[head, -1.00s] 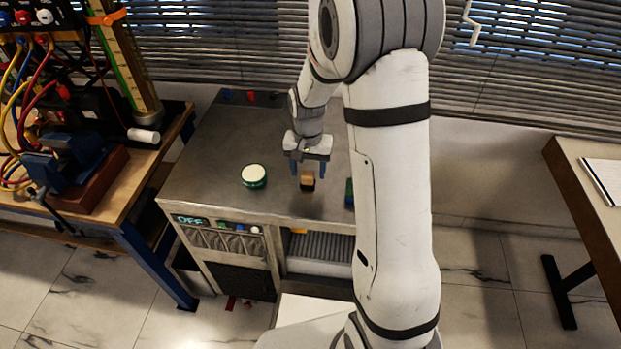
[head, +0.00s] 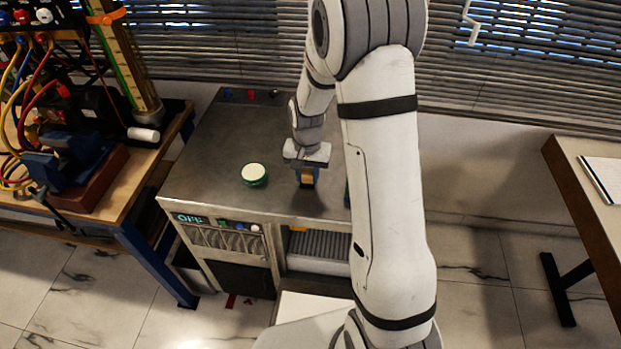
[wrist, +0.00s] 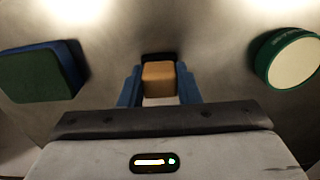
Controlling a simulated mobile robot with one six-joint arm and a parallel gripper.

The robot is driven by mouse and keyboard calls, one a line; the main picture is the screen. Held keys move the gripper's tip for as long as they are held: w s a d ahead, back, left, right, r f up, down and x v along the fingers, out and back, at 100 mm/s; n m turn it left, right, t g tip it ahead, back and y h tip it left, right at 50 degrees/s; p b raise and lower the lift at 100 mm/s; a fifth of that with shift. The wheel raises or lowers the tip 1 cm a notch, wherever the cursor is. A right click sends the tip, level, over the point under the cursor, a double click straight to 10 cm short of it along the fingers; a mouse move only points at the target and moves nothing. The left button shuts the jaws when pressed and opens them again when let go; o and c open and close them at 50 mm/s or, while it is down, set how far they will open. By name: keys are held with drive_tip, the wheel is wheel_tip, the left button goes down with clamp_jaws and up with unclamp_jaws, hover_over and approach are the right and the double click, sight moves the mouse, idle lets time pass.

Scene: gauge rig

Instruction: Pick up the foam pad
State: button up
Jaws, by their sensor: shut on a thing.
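A small tan block with a dark part at its far side, which looks to be the foam pad (head: 307,180), is on the metal cabinet top near its front edge. My gripper (head: 306,183) points down over it. In the wrist view, the blue fingers of my gripper (wrist: 159,80) are shut on the left and right sides of the tan block (wrist: 159,73). The block's lower part is hidden, and I cannot tell whether it is clear of the top.
A green round tin with a cream top (head: 254,174) stands left of my gripper; it also shows in the wrist view (wrist: 290,60). A green and blue block (wrist: 42,72) lies on the other side. The metal cabinet top (head: 215,150) is mostly clear behind. A cluttered workbench (head: 130,180) stands at left.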

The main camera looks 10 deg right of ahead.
sight(307, 172)
drive_tip(key=shift+c, duration=0.5)
wheel_tip(307, 172, up, 10)
drive_tip(key=shift+f+b, duration=0.1)
drive_tip(key=shift+b, duration=0.35)
drive_tip(key=o, duration=0.4)
drive_tip(key=c, duration=0.3)
drive_tip(key=shift+w, duration=0.15)
idle(1.1)
